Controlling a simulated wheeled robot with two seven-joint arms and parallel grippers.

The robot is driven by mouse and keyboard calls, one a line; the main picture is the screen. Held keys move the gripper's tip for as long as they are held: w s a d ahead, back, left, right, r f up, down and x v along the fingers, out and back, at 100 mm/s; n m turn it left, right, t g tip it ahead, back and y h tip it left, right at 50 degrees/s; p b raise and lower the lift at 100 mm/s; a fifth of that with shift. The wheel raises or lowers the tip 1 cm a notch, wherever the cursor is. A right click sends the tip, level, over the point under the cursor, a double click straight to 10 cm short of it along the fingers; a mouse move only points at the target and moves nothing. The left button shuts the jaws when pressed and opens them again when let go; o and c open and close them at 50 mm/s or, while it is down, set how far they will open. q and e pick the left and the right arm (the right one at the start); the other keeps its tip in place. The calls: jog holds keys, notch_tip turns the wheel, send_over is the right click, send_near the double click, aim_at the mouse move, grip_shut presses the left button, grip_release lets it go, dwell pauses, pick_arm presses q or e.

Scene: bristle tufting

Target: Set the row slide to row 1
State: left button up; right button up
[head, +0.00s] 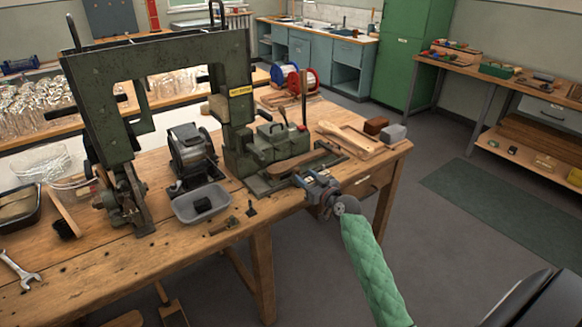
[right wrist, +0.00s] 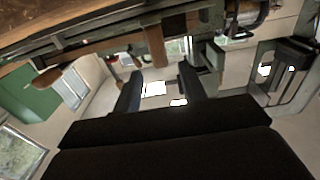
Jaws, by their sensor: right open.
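A dark green tufting machine (head: 238,100) stands on the wooden bench. At its foot is a low metal slide bed (head: 262,185) with a brown wooden brush block (head: 300,162) on it; which part is the row slide, and its row setting, I cannot read. My right gripper (head: 305,183) is at the bench's front edge, close to the near side of this bed; contact cannot be told. In the right wrist view its two dark fingers (right wrist: 160,88) are apart with nothing clearly held between them, and the brush block (right wrist: 110,48) shows above them. My left gripper is not in view.
A grey tray (head: 201,203), a dark motor unit (head: 190,150) and a wrench (head: 18,268) are on the bench left of the bed. A green box (head: 277,143) with levers stands behind it. Wooden pieces (head: 350,138) lie to the right. Floor right of the bench is clear.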

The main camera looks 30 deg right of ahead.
aim_at(299, 172)
jog(key=w, duration=0.2)
jog(key=w+p, duration=0.1)
jog(key=w, duration=0.3)
jog(key=shift+w+a+p, duration=0.3)
jog(key=shift+w, duration=0.05)
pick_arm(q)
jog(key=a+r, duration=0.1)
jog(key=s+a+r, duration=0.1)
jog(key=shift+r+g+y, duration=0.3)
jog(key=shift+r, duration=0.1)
pick_arm(e)
jog(key=shift+w, duration=0.35)
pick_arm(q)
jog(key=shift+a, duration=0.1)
pick_arm(e)
jog(key=shift+c, duration=0.2)
